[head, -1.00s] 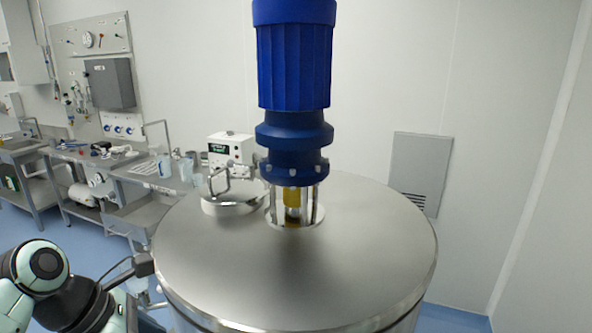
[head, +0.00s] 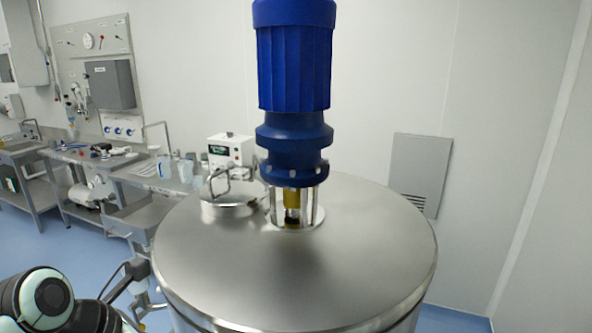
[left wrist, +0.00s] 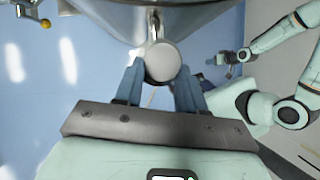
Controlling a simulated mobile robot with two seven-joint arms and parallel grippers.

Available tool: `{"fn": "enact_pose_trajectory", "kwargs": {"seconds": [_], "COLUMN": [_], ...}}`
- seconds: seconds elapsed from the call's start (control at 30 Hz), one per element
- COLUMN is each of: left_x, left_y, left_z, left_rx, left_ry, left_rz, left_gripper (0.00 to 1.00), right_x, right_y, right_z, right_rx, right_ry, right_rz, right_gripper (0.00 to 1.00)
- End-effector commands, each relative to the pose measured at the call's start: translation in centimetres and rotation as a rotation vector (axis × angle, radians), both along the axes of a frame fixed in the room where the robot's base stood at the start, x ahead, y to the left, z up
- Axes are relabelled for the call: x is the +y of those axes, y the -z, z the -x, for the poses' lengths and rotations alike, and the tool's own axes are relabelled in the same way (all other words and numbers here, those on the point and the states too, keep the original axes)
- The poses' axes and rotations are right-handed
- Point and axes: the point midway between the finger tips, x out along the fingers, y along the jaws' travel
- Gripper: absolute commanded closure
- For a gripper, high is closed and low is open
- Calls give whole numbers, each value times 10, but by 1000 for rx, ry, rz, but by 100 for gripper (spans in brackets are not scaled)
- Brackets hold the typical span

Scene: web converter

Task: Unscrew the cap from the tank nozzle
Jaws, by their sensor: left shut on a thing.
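The steel tank (head: 330,260) fills the middle of the head view. In the left wrist view its curved underside (left wrist: 110,12) is at the top, with a short metal nozzle (left wrist: 154,25) pointing down the picture. A round, pale grey cap (left wrist: 162,62) sits at the nozzle's end. My left gripper (left wrist: 162,75) has its two blue fingers on either side of the cap and is shut on it. The cap's threads are hidden. In the head view the tank side hides the nozzle and cap. My right gripper (left wrist: 229,65) is small at the upper right of the left wrist view; its jaws are unclear.
A blue motor (head: 293,90) stands on the tank lid beside a round hatch (head: 228,198) with a handle. A workbench (head: 110,160) with equipment lines the left wall. A yellow-knobbed fitting (left wrist: 42,22) shows upper left in the left wrist view. Blue floor is open below.

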Motion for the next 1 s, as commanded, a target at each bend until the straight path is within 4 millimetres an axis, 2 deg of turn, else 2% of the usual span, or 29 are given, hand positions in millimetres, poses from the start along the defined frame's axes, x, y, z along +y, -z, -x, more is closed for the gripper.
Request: {"fn": "enact_pose_trajectory", "kwargs": {"seconds": [0.1, 0.2, 0.53, 0.77, 1.0], "left_x": [0, -2, -3, -7, -8], "left_y": [-1, -1, -1, -1, -1], "left_z": [2, 2, 2, 3, 3], "left_rx": [-3, -2, -3, -5, -2], "left_ry": [-162, -235, -276, -555, -551], "left_rz": [-8, -5, -5, -8, -1], "left_gripper": [100, 100, 100, 100, 100], "right_x": [0, 0, 0, 0, 0], "right_y": [-1, -1, -1, -1, -1], "right_z": [-1, -1, -1, -1, -1], "right_rx": [-1, -1, -1, -1, -1], "right_ry": [0, 0, 0, 0, 0], "right_rz": [0, 0, 0, 0, 0], "right_gripper": [64, 64, 64, 64, 64]}}
